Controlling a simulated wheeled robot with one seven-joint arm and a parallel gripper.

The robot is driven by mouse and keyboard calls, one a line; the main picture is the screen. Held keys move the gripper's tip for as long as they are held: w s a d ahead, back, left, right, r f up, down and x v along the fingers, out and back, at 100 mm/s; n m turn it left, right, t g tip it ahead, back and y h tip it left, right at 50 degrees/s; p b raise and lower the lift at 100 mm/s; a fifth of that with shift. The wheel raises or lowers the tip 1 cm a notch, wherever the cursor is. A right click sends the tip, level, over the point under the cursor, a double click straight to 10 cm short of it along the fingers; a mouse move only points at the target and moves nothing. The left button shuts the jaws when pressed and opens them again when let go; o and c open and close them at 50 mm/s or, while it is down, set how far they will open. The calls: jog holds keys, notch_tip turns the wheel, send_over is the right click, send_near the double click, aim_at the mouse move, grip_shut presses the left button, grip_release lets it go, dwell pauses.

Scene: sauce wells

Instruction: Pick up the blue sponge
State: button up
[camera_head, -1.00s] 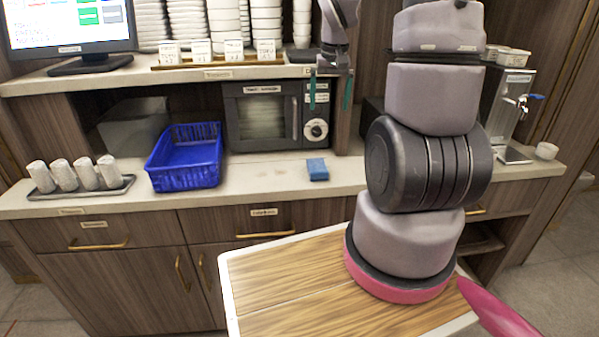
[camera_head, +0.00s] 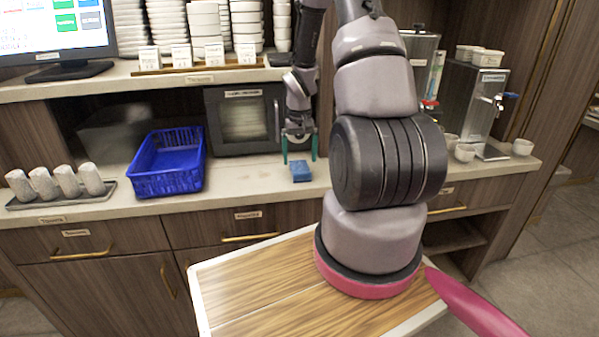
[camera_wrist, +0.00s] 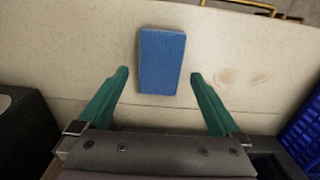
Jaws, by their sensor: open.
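The blue sponge (camera_head: 300,171) lies flat on the light counter, in front of the microwave. In the wrist view the sponge (camera_wrist: 161,60) lies ahead of my fingertips, roughly centred between them, with bare counter around it. My gripper (camera_head: 299,153) has green fingers and hangs just above and behind the sponge in the head view. In the wrist view my gripper (camera_wrist: 158,75) is open and empty, its fingers spread wider than the sponge. I cannot tell the exact height of the fingertips over the counter.
A blue basket (camera_head: 168,163) stands left of the sponge. The microwave (camera_head: 243,120) is behind it. A tray (camera_head: 62,199) with several upright rolled items is further left. A metal dispenser (camera_head: 468,108) and small white cups (camera_head: 464,152) are at the right. The counter around the sponge is clear.

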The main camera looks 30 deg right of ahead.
aim_at(300, 166)
jog(key=shift+s+f, duration=0.1)
jog(key=shift+f, duration=1.9)
jog(key=c, duration=1.4)
notch_tip(300, 166, up, 10)
jog(key=shift+r, duration=0.1)
jog(key=shift+c, duration=0.2)
